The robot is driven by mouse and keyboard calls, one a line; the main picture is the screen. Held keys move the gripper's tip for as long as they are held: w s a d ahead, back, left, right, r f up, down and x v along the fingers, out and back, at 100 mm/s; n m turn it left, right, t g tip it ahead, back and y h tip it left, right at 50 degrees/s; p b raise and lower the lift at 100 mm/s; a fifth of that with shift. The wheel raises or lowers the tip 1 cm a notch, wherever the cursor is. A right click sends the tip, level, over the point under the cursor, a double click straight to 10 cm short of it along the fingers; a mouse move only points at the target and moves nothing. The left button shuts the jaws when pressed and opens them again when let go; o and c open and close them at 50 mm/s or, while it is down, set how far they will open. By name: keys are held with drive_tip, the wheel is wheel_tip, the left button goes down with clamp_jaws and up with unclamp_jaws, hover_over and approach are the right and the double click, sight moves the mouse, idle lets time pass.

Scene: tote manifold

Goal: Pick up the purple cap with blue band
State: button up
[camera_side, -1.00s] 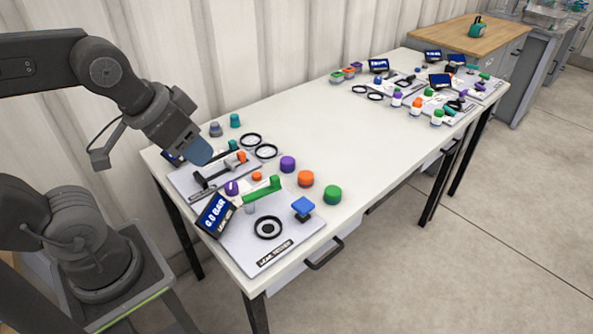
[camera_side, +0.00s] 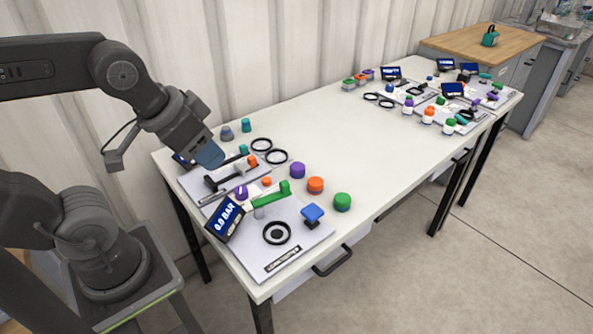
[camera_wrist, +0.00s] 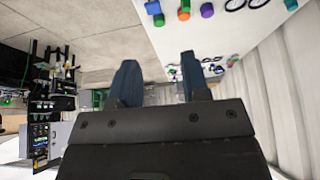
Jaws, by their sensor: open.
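A purple cap (camera_side: 297,170) stands on the white table, at the back of a short row of caps. What looks like the same cap shows at the top of the wrist view (camera_wrist: 207,10). I cannot make out a blue band on it. My gripper (camera_side: 210,154) is above the left end of the table, to the left of the cap and well apart from it. In the wrist view my gripper (camera_wrist: 158,62) has its two blue fingers spread with nothing between them.
An orange cap (camera_side: 315,186) and a green cap (camera_side: 342,202) stand beside the purple one. A grey leak tester plate (camera_side: 305,242), a blue-screened display (camera_side: 224,218) and black rings (camera_side: 276,157) lie around. The table's middle is clear; several more parts sit at its far end.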

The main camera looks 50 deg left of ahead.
drive_tip(key=shift+o, duration=0.2)
drive_tip(key=o, duration=0.6)
drive_tip(key=n+g, duration=0.6)
drive_tip(key=n, duration=1)
hover_over(298, 166)
wheel_tip(298, 166, down, 15)
drive_tip(key=f, duration=0.7)
drive_tip(key=shift+s+a+f, duration=0.15)
drive_tip(key=shift+a+f, duration=0.05)
drive_tip(key=shift+f, duration=0.2)
drive_tip(key=shift+w+d+f, duration=0.1)
drive_tip(key=shift+f, duration=1.45)
drive_tip(key=shift+w+d+f, duration=0.1)
drive_tip(key=shift+f, duration=1.4)
